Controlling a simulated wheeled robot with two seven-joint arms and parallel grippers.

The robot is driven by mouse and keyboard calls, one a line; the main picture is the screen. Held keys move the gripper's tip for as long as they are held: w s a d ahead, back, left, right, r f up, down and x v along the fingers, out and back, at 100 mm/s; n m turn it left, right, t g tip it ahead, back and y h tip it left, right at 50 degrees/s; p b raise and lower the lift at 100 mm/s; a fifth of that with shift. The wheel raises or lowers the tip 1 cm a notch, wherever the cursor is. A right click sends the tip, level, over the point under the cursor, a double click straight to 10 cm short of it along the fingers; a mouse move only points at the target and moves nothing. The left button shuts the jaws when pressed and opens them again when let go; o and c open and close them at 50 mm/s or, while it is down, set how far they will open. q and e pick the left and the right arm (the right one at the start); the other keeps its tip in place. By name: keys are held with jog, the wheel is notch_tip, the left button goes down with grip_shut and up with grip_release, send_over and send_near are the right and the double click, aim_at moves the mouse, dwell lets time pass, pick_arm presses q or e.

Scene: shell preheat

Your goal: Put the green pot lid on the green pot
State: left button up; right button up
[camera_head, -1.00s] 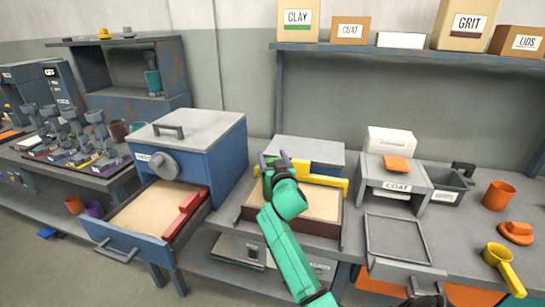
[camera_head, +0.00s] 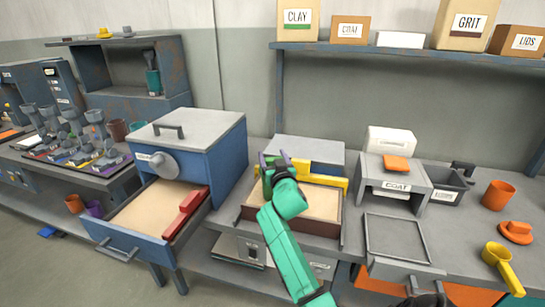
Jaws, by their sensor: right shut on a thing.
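My right arm, teal, comes up from the bottom middle. Its gripper (camera_head: 274,160), with purple fingers, is over the left part of a sand-filled tray (camera_head: 251,213). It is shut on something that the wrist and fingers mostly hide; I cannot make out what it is. A small green thing (camera_head: 137,125) stands at the far left table's right end beside a brown cup; it is too small to tell whether it is the pot or the lid. I cannot clearly pick out the green pot or its lid elsewhere. My left gripper is not in view.
A blue box (camera_head: 212,160) has an open sand drawer with a red bar (camera_head: 186,212). A yellow bar (camera_head: 326,179) crosses the sand tray. An orange cup (camera_head: 498,195), an orange lid-like piece (camera_head: 515,232) and a yellow pan (camera_head: 497,254) stand at the right.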

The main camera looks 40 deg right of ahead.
jog(key=shift+f+b, duration=0.6)
jog(key=shift+f, duration=0.05)
jog(key=o, duration=1.1)
jog(key=shift+s+a+p, duration=0.25)
jog(key=shift+s+p, duration=0.1)
jog(key=shift+s, duration=0.15)
jog(key=p+v, duration=0.1)
jog(key=v, duration=0.3)
jog(key=shift+s+r, duration=0.1)
jog(key=p+v, duration=0.1)
jog(key=v, duration=0.4)
jog(key=shift+s+a, duration=0.25)
jog(key=shift+s, duration=0.1)
